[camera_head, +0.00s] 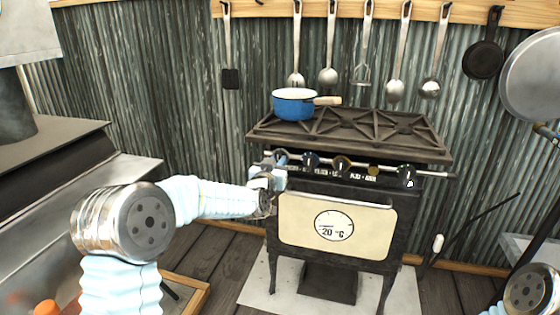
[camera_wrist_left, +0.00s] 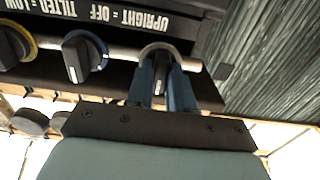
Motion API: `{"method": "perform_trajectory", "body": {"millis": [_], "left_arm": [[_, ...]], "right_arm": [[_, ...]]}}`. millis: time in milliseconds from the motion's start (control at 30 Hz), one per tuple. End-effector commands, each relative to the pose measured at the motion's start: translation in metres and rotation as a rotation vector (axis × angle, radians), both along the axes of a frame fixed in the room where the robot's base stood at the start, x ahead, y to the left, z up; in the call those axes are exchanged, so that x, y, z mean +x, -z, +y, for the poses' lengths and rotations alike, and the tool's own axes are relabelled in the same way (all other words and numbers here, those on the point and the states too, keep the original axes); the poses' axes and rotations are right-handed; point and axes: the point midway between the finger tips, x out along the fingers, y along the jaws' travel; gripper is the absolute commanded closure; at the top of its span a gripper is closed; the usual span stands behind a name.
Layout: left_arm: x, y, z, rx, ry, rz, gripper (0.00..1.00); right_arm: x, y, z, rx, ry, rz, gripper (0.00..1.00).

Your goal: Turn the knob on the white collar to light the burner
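The black stove (camera_head: 330,275) stands against the corrugated wall, with a row of knobs along its front. The leftmost knob (camera_head: 281,157) has a pale grey-white collar; in the left wrist view this knob (camera_wrist_left: 161,72) stands between my fingers. My left gripper (camera_head: 270,172) is at the left end of the row, its two blue fingers (camera_wrist_left: 161,86) closed against the knob's sides. The knob looks upright. Beside it are a knob with a blue collar (camera_wrist_left: 82,56) and one with a yellow collar (camera_wrist_left: 14,46). No flame shows on the cooktop (camera_head: 350,135). My right gripper is out of view.
A blue pot (camera_head: 294,104) sits on the cooktop's back left. A rail (camera_head: 436,173) runs along the knob row. The oven door (camera_head: 337,225) with its dial is below. Utensils (camera_head: 328,75) and a pan (camera_head: 485,58) hang behind. A metal counter (camera_head: 105,165) is at left.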

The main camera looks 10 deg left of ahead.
Motion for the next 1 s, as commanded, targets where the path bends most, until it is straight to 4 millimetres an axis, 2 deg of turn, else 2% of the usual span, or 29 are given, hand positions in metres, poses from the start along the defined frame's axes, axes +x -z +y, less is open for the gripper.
{"method": "perform_trajectory", "body": {"millis": [33, 100, 367, 533, 667, 800, 1000], "left_arm": [[0.000, 0.000, 0.000, 0.000, 0.000, 0.000, 0.87], [0.000, 0.000, 0.000, 0.000, 0.000, 0.000, 0.98], [0.000, 0.001, 0.000, -0.005, 0.000, 0.000, 0.98], [0.000, 0.007, 0.000, -0.153, 0.000, 0.003, 0.98], [0.000, 0.005, 0.001, -0.293, -0.001, 0.007, 0.98], [0.000, 0.001, 0.000, -0.354, 0.000, 0.012, 0.98], [0.000, 0.001, -0.001, -0.355, 0.001, 0.014, 0.98]], "right_arm": [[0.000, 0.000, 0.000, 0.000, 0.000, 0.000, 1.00], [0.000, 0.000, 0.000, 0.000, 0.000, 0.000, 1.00], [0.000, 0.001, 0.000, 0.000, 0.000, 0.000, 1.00], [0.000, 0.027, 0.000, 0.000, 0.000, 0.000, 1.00], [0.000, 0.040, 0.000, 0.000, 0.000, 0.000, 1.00], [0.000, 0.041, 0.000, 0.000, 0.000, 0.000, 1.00], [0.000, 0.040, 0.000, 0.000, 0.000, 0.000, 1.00]]}}
